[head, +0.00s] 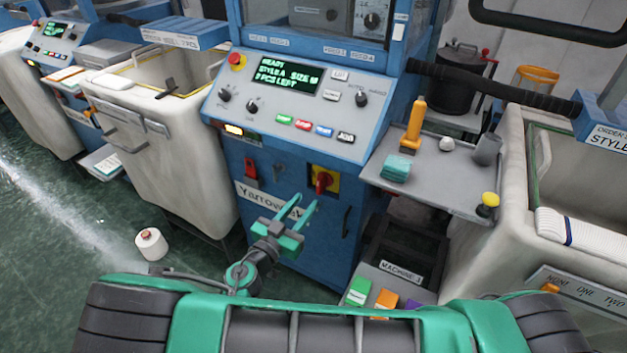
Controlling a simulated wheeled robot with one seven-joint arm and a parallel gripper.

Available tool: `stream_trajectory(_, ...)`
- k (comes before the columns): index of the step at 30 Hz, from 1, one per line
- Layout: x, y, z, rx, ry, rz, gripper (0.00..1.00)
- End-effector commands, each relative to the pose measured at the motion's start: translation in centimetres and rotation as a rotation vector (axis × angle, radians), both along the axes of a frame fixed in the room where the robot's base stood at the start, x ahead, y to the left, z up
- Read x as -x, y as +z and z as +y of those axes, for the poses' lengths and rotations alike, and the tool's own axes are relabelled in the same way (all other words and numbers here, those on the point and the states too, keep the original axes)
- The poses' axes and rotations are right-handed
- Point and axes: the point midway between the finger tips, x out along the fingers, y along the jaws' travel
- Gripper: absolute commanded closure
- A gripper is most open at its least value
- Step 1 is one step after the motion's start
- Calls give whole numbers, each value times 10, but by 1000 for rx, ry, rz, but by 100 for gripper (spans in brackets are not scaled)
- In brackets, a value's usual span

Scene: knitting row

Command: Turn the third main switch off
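A red rotary main switch (323,181) on a yellow plate sits on the front of the blue machine (285,225), below the control panel. Its knob appears roughly upright, but I cannot read its position marks. My gripper (302,205) is open and empty, with its two teal fingers apart and pointing up toward the machine front. It shows just below and left of the switch, and I see no contact with it. Another similar machine (65,38) stands at the far left; its main switch cannot be made out.
The control panel (300,110) has a lit display and knobs. A red handle (251,172) is left of the switch. Large bins flank the machine. A yarn cone (151,243) stands on the floor.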

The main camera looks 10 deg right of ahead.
Motion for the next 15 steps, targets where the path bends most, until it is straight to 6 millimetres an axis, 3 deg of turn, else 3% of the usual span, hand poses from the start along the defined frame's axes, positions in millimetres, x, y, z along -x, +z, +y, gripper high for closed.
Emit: stream_trajectory(15, -64, 0, -32, 0, 19, 0, 68)
